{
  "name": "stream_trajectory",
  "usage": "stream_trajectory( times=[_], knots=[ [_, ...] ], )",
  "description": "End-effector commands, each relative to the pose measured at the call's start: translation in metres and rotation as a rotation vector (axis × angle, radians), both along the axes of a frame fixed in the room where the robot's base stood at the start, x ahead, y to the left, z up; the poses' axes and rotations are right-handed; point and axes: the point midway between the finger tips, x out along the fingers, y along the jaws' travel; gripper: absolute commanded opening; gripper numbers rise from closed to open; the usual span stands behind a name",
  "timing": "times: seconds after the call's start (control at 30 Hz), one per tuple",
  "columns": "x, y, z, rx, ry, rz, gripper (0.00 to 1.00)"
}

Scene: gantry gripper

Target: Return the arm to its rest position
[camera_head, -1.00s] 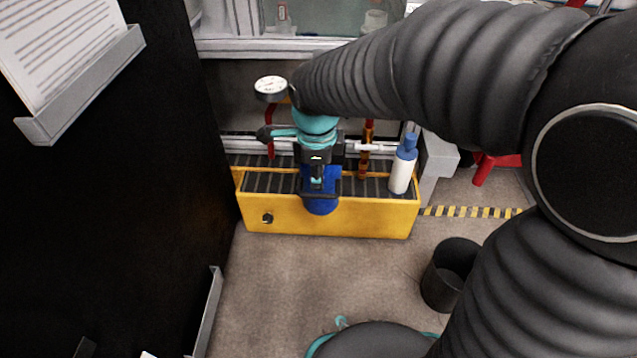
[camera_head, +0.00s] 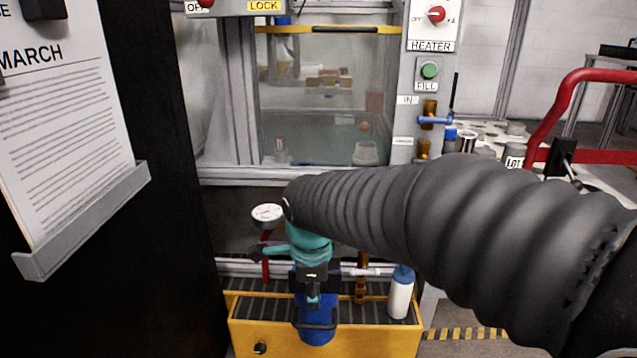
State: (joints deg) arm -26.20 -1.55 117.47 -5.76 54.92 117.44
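My arm reaches in from the right in a black ribbed sleeve (camera_head: 450,215). It ends in a teal wrist (camera_head: 308,240) pointing down. My gripper (camera_head: 317,325), dark with a blue part at its lower end, hangs over the front of a yellow trough (camera_head: 380,342) with a dark slatted top. I cannot tell whether the blue part belongs to the gripper or is a separate object. The fingers do not show clearly, so their opening cannot be judged.
A white bottle with a blue cap (camera_head: 401,295) stands on the trough close right of the gripper. A round gauge (camera_head: 268,214) is left of the wrist. Behind is a glass-fronted tank (camera_head: 320,100). A dark panel (camera_head: 165,260) stands left, and a red rail (camera_head: 560,110) right.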

Motion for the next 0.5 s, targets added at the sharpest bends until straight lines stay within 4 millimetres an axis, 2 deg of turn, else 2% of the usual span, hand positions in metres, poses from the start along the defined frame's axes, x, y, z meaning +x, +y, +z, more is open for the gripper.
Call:
stream_trajectory(
  times=[0.23, 0.37, 0.5],
  knots=[
    [-0.004, 0.0, -0.006, -0.068, 0.009, 0.394, 0.39],
    [-0.015, -0.004, -0.015, -0.108, 0.028, 0.663, 0.39],
    [-0.03, -0.014, -0.011, -0.146, 0.023, 0.938, 0.39]
  ],
)
